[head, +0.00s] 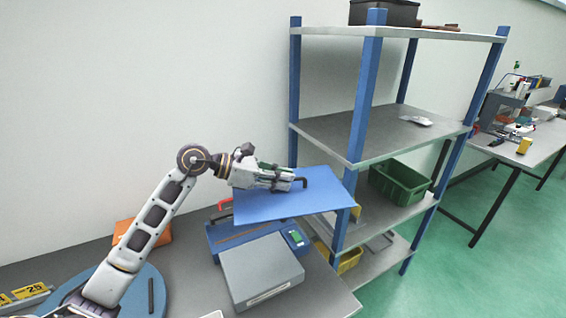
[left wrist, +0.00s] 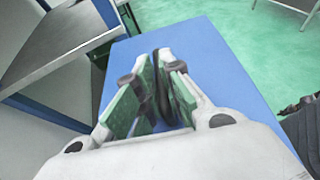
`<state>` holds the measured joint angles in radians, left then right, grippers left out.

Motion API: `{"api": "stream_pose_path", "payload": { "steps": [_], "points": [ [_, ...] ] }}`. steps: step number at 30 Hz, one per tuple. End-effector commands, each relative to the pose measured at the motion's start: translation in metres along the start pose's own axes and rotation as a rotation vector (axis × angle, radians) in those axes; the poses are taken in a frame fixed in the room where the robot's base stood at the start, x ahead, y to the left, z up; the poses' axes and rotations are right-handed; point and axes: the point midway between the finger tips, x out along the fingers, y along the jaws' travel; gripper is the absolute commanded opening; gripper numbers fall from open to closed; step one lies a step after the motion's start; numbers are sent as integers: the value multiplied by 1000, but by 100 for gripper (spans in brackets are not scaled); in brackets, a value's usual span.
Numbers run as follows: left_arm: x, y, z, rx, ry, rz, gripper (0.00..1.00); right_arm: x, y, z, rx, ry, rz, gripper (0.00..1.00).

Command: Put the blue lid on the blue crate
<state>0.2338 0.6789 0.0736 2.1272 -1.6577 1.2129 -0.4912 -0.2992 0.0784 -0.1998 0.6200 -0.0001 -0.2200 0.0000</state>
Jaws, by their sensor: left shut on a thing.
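The blue lid (head: 292,206) is a flat blue panel with a dark handle (head: 302,182), held in the air above the bench. My left gripper (head: 290,180) is shut on the lid's handle. In the left wrist view the green-padded fingers of my left gripper (left wrist: 153,95) close around the dark handle, with the lid (left wrist: 205,60) spread below. A blue object (head: 226,238) with a small green part stands on the bench under the lid, partly hidden; I cannot tell whether it is the blue crate. My right gripper is not in view.
A grey box (head: 262,268) stands at the bench's front right. A shelf unit with blue posts (head: 366,90) rises close to the lid's right edge. It bears a green crate (head: 398,185) and a yellow bin (head: 349,261). An orange object (head: 143,233) lies behind my left arm.

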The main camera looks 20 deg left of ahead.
Motion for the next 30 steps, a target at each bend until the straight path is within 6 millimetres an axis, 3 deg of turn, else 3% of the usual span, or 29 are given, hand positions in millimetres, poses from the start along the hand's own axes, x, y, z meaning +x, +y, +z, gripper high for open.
{"api": "stream_pose_path", "payload": {
  "steps": [15, 30],
  "points": [
    [7, -22, -65, -10, 4, 16, 0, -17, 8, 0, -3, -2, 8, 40],
    [8, -46, -121, -11, 11, 37, 0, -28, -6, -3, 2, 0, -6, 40]
  ]
}}
